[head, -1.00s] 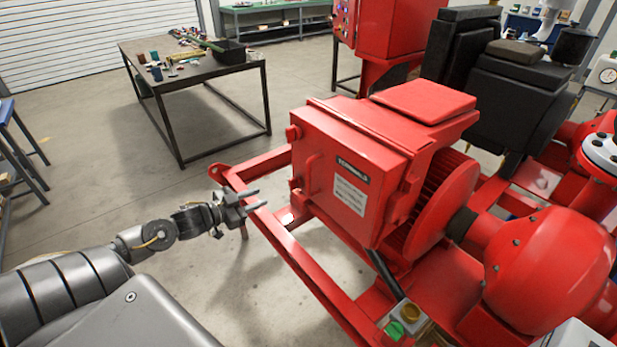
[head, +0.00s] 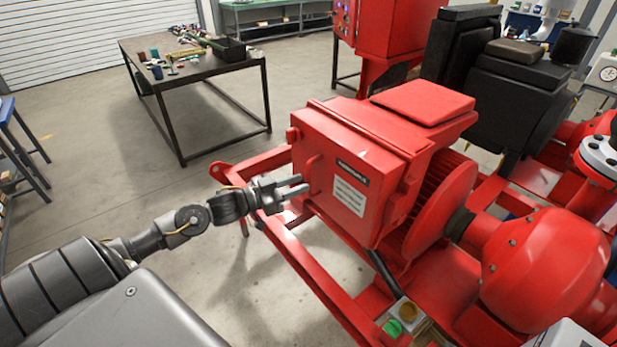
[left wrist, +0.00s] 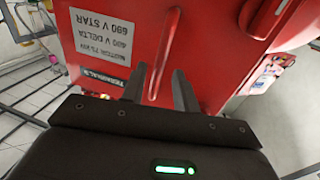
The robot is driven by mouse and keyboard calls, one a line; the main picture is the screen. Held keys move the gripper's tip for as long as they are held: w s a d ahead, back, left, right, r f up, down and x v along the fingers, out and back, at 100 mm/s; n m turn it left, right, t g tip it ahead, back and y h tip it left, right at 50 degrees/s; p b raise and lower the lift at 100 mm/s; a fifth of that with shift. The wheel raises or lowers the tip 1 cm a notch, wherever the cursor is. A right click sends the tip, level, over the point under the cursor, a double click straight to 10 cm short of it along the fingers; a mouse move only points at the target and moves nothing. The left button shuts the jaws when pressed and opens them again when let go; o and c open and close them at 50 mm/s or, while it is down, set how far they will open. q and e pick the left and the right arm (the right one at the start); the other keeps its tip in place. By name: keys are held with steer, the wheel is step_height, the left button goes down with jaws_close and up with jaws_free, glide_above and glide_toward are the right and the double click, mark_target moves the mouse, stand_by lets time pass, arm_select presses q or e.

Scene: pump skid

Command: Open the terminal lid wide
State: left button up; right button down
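The red terminal lid (head: 349,180) is the front face of the red terminal box on the motor, and it looks shut. It bears a black label and a white label plate. A raised red handle bar (head: 314,173) stands on its left part. In the left wrist view the lid (left wrist: 215,60) fills the middle, and the handle bar (left wrist: 163,55) runs between my finger tips. My left gripper (head: 302,186) is open, its fingers pointing at the handle, one on each side of it in the left wrist view (left wrist: 160,85). Whether they touch it is unclear. My right gripper is out of view.
The red skid frame (head: 315,273) runs below the box. A workbench (head: 195,70) with tools stands at the back left.

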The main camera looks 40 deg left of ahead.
mark_target(308, 193)
arm_select(q)
steer(key=shift+p+x, duration=0.45)
steer(key=shift+x, duration=1.55)
jaws_close()
